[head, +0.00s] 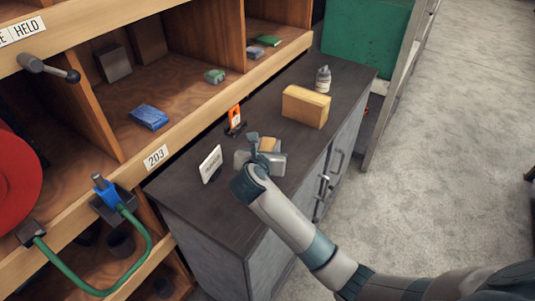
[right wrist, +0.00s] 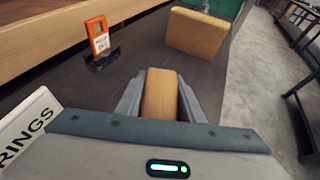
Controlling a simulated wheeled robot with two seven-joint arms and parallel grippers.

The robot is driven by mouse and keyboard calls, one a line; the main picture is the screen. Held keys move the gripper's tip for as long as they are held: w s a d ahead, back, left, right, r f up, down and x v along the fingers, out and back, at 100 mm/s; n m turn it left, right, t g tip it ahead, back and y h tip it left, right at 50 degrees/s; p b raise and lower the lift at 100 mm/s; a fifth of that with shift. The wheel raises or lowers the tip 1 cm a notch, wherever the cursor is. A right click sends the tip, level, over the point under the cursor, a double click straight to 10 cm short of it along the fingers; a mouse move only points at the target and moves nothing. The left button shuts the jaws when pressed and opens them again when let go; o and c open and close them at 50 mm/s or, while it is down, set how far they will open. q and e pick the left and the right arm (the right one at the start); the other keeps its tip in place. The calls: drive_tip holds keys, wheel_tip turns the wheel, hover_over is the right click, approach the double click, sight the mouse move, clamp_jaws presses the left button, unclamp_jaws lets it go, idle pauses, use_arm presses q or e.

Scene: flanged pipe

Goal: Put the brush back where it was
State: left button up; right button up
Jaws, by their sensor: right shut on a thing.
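My right gripper (head: 262,159) is over the dark counter top and shut on a tan wooden piece (head: 269,145). In the right wrist view this piece (right wrist: 161,97) sits between the two fingers (right wrist: 162,88). It looks like the wooden body of the brush. No bristles show, and its underside is hidden, so I cannot tell whether it touches the counter. My left gripper is not in view.
An orange tag in a black stand (head: 235,121), a white sign (head: 211,162), a tan block (head: 306,106) and a small bottle (head: 323,79) stand on the counter (head: 215,213). Wooden shelves (head: 172,75) line the left.

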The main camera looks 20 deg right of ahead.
idle(0.3)
drive_tip(key=shift+f+p, duration=0.45)
drive_tip(key=shift+f, duration=1.6)
drive_tip(key=o, duration=1.3)
drive_tip(key=shift+f, duration=0.15)
drive_tip(key=shift+s+a+r, duration=0.1)
drive_tip(key=shift+r, duration=0.1)
drive_tip(key=b+v, duration=0.1)
drive_tip(key=v, duration=1)
drive_tip(key=shift+s+a+r+b, duration=0.1)
drive_tip(key=shift+s+a+b, duration=0.05)
drive_tip(key=shift+s+b, duration=0.2)
drive_tip(key=shift+w, duration=0.1)
